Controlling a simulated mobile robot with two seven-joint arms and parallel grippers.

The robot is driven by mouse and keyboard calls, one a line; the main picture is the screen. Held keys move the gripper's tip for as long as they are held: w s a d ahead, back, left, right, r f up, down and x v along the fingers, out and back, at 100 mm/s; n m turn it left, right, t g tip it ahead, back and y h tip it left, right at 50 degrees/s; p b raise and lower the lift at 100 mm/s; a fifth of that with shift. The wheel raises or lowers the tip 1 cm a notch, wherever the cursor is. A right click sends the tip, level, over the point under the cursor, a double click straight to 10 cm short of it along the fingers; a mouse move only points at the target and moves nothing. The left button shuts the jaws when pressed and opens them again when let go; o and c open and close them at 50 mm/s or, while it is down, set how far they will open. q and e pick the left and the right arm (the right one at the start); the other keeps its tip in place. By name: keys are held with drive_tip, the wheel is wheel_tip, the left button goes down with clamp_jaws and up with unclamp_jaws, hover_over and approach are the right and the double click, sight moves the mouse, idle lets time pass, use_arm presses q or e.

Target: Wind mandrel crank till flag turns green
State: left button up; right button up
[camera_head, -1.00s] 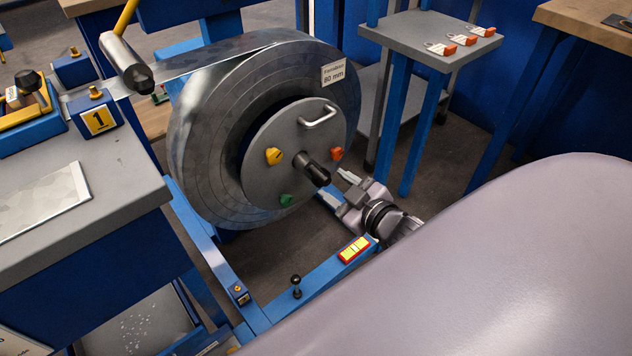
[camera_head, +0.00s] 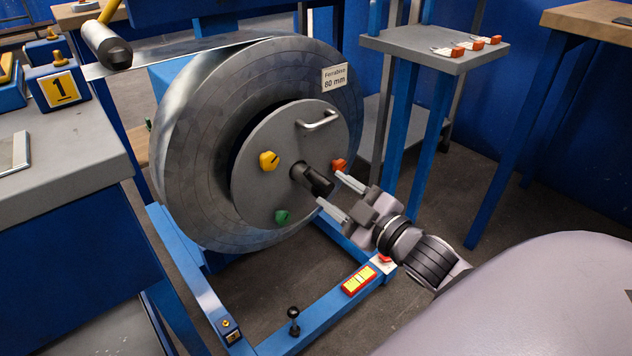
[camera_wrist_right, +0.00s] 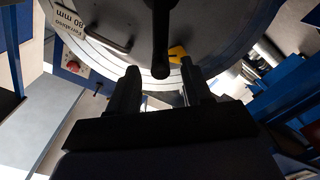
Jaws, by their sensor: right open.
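The mandrel is a large grey metal coil (camera_head: 190,150) with a grey face disc (camera_head: 265,135) in the head view. The disc bears a bar handle (camera_head: 320,121), a yellow knob (camera_head: 268,161), an orange-red knob (camera_head: 338,165) and a green knob (camera_head: 282,217). A black crank grip (camera_head: 318,182) sticks out from its centre. My right gripper (camera_head: 330,190) is open, its fingers at either side of the grip's end. In the right wrist view the black grip (camera_wrist_right: 160,35) reaches between the open fingers (camera_wrist_right: 159,70); contact is unclear. My left gripper is out of view.
A grey stand (camera_head: 425,45) with orange-tagged items is behind right. A grey-topped bench (camera_head: 70,150) stands at left.

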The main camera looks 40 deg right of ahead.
sight(316, 178)
drive_tip(key=w+b, duration=0.1)
drive_tip(key=w, duration=0.3)
drive_tip(key=shift+a, duration=0.15)
use_arm(q)
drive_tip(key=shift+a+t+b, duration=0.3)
drive_tip(key=shift+b, duration=0.05)
use_arm(e)
drive_tip(key=shift+w+a, duration=0.1)
drive_tip(key=shift+w, duration=1)
